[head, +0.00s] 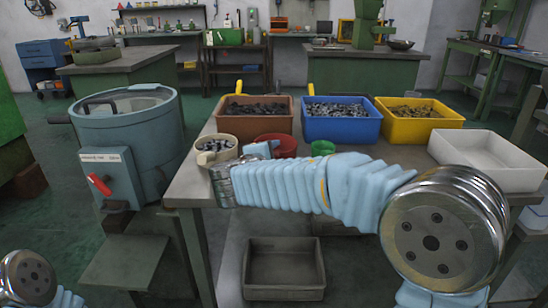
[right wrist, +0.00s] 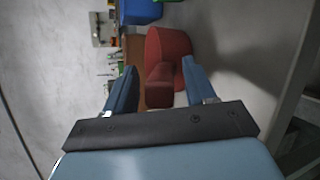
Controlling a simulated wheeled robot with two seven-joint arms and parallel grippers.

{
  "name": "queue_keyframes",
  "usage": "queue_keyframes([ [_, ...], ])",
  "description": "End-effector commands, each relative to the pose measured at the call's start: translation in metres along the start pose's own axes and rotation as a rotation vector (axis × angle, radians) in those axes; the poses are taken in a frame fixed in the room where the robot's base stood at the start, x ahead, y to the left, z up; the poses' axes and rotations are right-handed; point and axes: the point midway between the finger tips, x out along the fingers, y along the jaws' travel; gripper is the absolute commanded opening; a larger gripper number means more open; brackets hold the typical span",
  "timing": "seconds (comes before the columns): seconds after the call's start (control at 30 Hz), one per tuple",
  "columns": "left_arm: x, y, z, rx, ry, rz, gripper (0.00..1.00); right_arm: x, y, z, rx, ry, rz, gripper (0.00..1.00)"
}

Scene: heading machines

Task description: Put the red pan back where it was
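The red pan (head: 283,143) is on the worktable, partly hidden behind my right arm in the head view. In the right wrist view the red pan (right wrist: 174,45) lies ahead, with its blocky red handle (right wrist: 160,88) pointing toward me. My right gripper (right wrist: 160,68) is open, with one finger on either side of the handle and visible gaps beside it. In the head view my right gripper (head: 262,150) is at the pan's left side, mostly hidden by the wrist. My left gripper is out of view; only part of that arm shows at bottom left.
A blue-grey machine (head: 128,135) stands left. A grey tray (head: 284,268) is below.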

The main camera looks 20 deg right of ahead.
Motion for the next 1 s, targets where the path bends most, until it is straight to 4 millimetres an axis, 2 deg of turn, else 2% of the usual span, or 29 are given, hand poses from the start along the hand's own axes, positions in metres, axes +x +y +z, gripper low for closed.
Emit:
queue_keyframes([
  [0.17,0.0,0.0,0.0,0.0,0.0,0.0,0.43,-0.001,0.0,0.0,0.0,0.001,0.0,0.55],
  [0.27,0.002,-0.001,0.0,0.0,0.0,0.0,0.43,-0.01,0.0,-0.001,0.001,0.002,0.002,0.55],
  [0.7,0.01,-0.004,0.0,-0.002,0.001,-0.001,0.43,-0.101,0.0,-0.001,0.0,0.003,0.002,0.55],
  [0.83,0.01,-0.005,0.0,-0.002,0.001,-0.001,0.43,-0.115,0.0,0.0,0.0,0.001,0.001,0.55],
  [1.0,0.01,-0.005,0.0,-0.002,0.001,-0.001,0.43,-0.121,0.0,0.0,0.0,0.0,0.0,0.55],
])
